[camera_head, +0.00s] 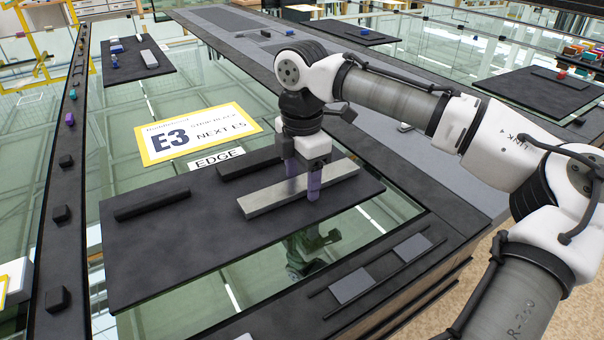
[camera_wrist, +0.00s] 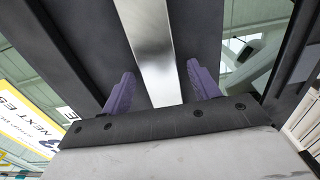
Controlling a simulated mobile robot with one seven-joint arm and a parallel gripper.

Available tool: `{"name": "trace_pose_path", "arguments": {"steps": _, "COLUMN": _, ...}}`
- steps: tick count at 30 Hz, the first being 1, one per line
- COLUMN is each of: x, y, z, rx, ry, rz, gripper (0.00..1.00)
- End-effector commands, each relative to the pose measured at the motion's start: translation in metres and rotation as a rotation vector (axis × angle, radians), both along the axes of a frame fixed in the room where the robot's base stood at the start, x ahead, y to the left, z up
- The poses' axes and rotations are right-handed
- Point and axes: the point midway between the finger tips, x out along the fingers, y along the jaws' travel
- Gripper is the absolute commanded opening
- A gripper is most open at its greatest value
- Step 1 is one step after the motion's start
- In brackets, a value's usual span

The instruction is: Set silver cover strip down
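The silver cover strip (camera_head: 268,199) lies flat on the dark board (camera_head: 200,260), towards its right side. My gripper (camera_head: 305,184), with purple fingers, points down over the strip, one finger on each long side. In the wrist view my gripper (camera_wrist: 163,90) is open, with a gap between each finger and the silver strip (camera_wrist: 150,45). The strip runs between the fingers and away from the palm.
A dark bar (camera_head: 152,204) lies on the board's left, and another (camera_head: 250,160) lies just behind the strip. A yellow-edged E3 sign (camera_head: 198,132) and an EDGE label (camera_head: 216,158) are behind the board, over glass. The board's front middle is bare.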

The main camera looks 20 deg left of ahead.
Motion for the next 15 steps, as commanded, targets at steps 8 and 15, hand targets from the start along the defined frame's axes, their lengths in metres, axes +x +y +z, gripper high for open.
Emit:
{"name": "trace_pose_path", "arguments": {"steps": 8, "x": 0.0, "y": 0.0, "z": 0.003, "rx": 0.0, "ry": -0.002, "rz": -0.001, "gripper": 0.61}}
{"name": "trace_pose_path", "arguments": {"steps": 15, "x": 0.0, "y": 0.001, "z": 0.044, "rx": 0.004, "ry": 0.0, "rz": 0.0, "gripper": 0.61}}
